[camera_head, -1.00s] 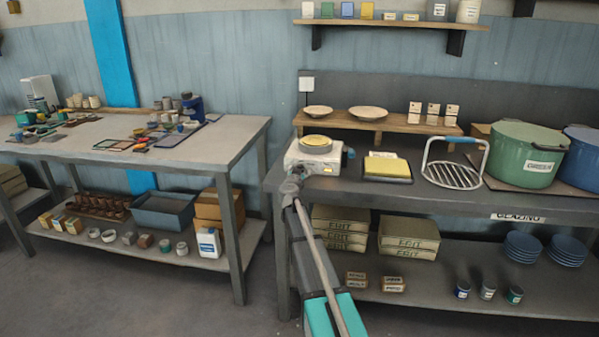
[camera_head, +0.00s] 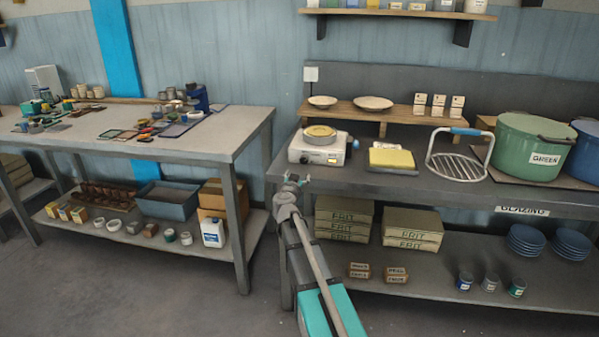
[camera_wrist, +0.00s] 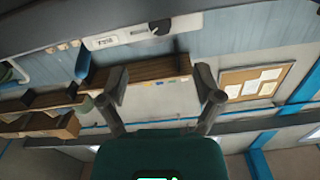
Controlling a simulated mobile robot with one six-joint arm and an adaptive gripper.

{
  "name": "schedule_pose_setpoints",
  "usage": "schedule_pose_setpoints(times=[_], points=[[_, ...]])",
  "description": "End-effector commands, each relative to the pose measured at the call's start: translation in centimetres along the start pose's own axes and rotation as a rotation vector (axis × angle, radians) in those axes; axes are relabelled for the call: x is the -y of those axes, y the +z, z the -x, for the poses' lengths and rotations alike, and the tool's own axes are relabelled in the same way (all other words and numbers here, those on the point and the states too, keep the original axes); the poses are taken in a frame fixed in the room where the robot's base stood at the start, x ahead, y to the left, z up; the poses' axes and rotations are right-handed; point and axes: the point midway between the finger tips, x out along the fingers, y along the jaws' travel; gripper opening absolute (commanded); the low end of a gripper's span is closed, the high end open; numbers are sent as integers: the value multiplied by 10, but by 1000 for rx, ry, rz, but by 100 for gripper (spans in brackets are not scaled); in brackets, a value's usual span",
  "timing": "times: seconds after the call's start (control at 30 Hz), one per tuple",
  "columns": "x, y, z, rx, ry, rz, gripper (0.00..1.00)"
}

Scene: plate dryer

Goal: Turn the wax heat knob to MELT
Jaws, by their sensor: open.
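The wax heater (camera_head: 310,153) is a small white unit on the right-hand bench, with a round yellowish dish on top. In the wrist view its white front (camera_wrist: 128,35) is at the top, with a label and a dark round knob (camera_wrist: 160,27). The knob's setting is too small to read. My gripper (camera_head: 297,181) is at the bench's front edge, below and in front of the heater in the head view. Its two fingers (camera_wrist: 162,84) are spread and empty in the wrist view, apart from the knob.
The bench (camera_head: 400,187) edge lies close to my gripper. Right of the heater are a yellow block on a dark tray (camera_head: 391,158), a wire rack (camera_head: 458,168) and a green pot (camera_head: 527,150). A low wooden shelf (camera_head: 395,110) with two dishes stands behind.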

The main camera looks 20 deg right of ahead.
Motion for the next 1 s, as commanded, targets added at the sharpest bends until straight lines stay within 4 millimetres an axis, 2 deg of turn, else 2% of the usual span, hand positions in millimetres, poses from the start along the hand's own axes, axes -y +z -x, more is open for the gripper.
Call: schedule_pose_setpoints(times=[0.1, 0.67, 0.87, 1.0], points=[[0, 0, 7, 0, 0, 0, 83], [5, -1, 11, -4, -30, -1, 83], [30, -2, 26, -11, -162, 4, 83], [59, 2, 48, 10, -323, 15, 83]])
